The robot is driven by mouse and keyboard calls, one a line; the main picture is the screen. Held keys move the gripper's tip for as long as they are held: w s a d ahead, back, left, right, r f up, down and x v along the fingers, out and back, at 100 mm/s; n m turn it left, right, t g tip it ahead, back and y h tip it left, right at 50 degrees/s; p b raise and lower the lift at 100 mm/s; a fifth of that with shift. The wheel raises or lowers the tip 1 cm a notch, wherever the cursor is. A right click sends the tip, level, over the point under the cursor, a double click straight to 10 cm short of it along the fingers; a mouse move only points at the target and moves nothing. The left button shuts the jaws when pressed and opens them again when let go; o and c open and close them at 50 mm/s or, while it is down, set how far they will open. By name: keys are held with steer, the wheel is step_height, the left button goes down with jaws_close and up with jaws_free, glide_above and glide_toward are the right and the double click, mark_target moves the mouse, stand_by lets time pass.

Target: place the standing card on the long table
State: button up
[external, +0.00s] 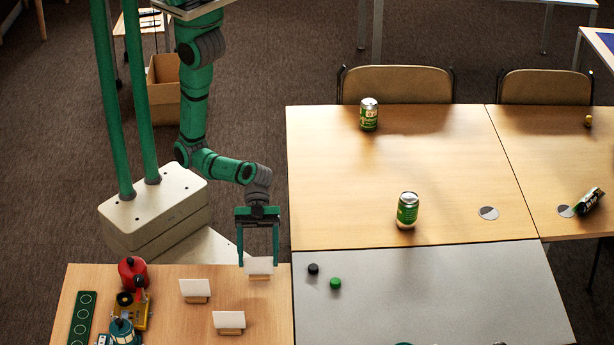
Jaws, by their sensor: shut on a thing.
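My gripper (258,262) is at the right end of the low wooden table (200,277). Its fingers are shut on a white standing card (259,268) with a small wooden foot, one finger at each side edge. The card is upright; I cannot tell whether its foot touches the tabletop. Two similar cards stand on the same table, one to the left (195,287) and one nearer the camera (229,320). A long wooden tabletop (330,200) lies to the right, with a grey top (420,285) along its near side.
Green cans stand on the wooden top at the back (369,115) and middle (407,212); another can (589,201) lies at right. Black (313,269) and green (335,283) discs lie on the grey top. A red pot (132,272) and a green strip (82,318) are at left.

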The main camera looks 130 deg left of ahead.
steer(key=shift+f, duration=1.2)
steer(key=shift+f, duration=0.1)
steer(key=o, duration=1)
steer(key=shift+o, duration=0.2)
